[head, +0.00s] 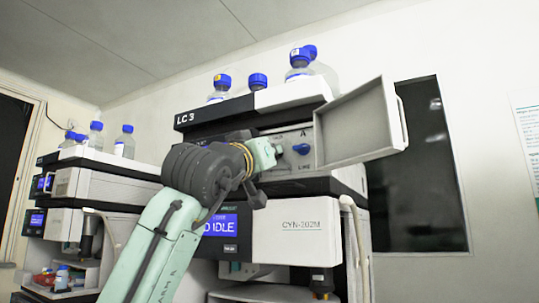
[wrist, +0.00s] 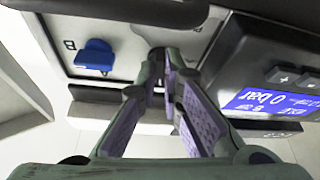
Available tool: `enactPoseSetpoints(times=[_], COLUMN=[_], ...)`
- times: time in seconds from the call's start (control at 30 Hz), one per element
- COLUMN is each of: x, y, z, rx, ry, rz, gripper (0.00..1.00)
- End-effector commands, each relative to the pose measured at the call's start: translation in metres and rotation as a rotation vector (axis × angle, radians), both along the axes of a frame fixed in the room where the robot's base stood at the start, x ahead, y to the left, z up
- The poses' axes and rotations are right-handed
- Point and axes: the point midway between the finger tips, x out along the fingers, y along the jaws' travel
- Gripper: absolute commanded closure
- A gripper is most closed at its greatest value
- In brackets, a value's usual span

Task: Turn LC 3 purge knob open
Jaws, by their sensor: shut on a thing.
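In the head view, the LC 3 unit (head: 188,118) stands in the middle with its front door (head: 358,126) swung open to the right. A blue knob (head: 301,149) shows on the panel behind it, just right of my gripper (head: 277,151). In the wrist view, a blue knob (wrist: 94,57) sits on the pale panel (wrist: 125,22), apart from the fingers. My gripper (wrist: 164,62) reaches the panel beside that knob, its fingertips close together. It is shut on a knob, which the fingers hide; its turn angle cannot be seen.
The open door stands close to the right of my gripper. A display (wrist: 262,100) with buttons lies beside the fingers in the wrist view. Bottles (head: 298,64) with blue caps stand on top. Another instrument stack (head: 92,182) is at the left.

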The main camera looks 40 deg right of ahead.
Motion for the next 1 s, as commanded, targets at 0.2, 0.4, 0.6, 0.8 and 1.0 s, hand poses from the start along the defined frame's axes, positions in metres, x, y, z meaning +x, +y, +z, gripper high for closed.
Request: enactPoseSetpoints(times=[0.2,0.4,0.6,0.8,1.0], x=[-0.0027,-0.003,-0.004,-0.0041,-0.0043], y=[-0.0005,-0.0012,-0.0013,-0.0017,-0.0015], z=[0.0026,0.0038,0.0062,0.0078,0.0096], rx=[-0.081,-0.153,-0.226,-0.299,-0.371], ry=[0.176,0.355,0.529,0.705,0.88], rz=[-0.004,-0.005,-0.005,-0.005,-0.005], gripper=[1.0,1.0,1.0,1.0,1.0])
